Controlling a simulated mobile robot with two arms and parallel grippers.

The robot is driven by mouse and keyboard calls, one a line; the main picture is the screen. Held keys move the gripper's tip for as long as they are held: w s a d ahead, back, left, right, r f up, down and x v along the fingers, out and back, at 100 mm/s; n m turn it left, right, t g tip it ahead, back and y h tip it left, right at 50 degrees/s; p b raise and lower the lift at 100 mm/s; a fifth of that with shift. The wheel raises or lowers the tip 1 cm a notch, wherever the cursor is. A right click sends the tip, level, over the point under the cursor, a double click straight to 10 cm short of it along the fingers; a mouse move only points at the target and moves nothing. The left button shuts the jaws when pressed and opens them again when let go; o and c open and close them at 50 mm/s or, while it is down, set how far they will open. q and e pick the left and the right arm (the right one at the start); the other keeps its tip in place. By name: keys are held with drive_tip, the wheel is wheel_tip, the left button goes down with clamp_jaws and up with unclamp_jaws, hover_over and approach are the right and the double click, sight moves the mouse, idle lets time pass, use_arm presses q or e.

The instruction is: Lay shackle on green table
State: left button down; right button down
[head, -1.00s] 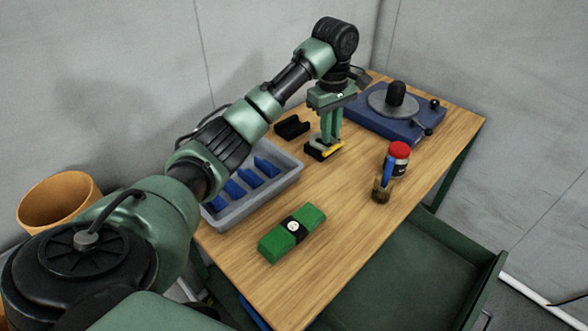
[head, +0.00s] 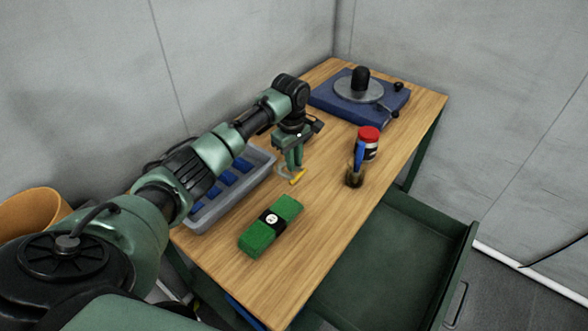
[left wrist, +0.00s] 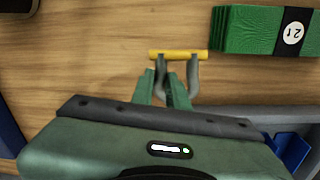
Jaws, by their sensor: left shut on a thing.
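The shackle (head: 297,178) has a grey bow and a yellow pin. My left gripper (head: 294,167) is shut on it, with the fingers pointing down over the wooden tabletop. In the left wrist view the yellow pin of the shackle (left wrist: 178,54) lies crosswise just beyond the fingertips of my left gripper (left wrist: 164,80), with the grey bow ends beside them. The shackle seems to hang a little above the wood; the gap is hard to judge. The table (head: 330,215) has a wooden top and green legs. My right gripper is not in view.
A green banded bundle (head: 286,207) lies nearer me. A grey tray with blue dividers (head: 208,216) is at left. A blue turntable (head: 326,94) is at back. A green drawer (head: 400,250) stands open.

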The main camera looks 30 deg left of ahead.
use_arm(q)
wheel_tip(320, 180, down, 4)
drive_tip(key=shift+r, duration=0.1)
drive_tip(key=c, duration=1.4)
unclamp_jaws()
drive_tip(key=shift+s, duration=0.1)
drive_tip(key=r, duration=0.8)
drive_tip(key=r+b, duration=0.1)
drive_tip(key=r, duration=0.3)
drive_tip(key=shift+s+a, duration=0.1)
drive_tip(key=shift+s, duration=0.2)
